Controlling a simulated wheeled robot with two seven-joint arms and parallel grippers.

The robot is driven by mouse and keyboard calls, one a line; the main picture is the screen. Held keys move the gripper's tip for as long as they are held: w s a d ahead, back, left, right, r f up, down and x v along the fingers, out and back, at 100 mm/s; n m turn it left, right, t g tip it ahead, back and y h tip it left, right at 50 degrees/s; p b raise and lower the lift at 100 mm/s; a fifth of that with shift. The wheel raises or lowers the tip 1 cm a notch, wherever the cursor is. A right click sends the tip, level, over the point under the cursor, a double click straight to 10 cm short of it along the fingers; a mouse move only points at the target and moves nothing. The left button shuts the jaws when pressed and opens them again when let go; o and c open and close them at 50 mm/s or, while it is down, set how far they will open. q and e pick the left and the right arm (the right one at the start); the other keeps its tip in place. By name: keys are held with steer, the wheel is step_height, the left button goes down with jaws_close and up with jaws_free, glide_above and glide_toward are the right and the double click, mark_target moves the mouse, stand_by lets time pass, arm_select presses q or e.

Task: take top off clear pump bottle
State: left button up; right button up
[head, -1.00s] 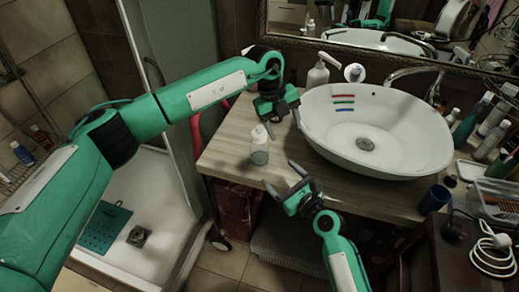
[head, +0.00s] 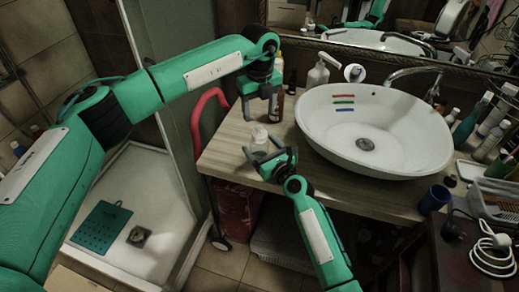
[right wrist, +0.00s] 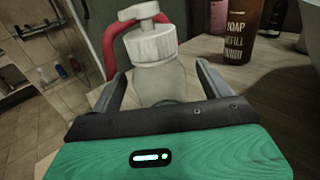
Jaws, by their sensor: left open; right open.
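The clear pump bottle (head: 259,146) stands upright on the wooden counter, left of the basin. Its white pump top (head: 260,133) is on it. In the right wrist view the ribbed white top (right wrist: 152,44) and the clear body (right wrist: 160,82) show large. My right gripper (head: 270,153) is open, its fingers on either side of the bottle's body; I cannot tell whether they touch it. My left gripper (head: 259,108) is open and empty above and behind the bottle, pointing down, apart from the top.
The white basin (head: 330,150) stands to the right. A brown bottle (head: 278,108) is close beside my left gripper; its soap refill label shows in the right wrist view (right wrist: 238,28). A white pump dispenser (head: 317,75) stands behind. A blue cup (head: 434,199) is far right.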

steer(key=shift+x, duration=1.3)
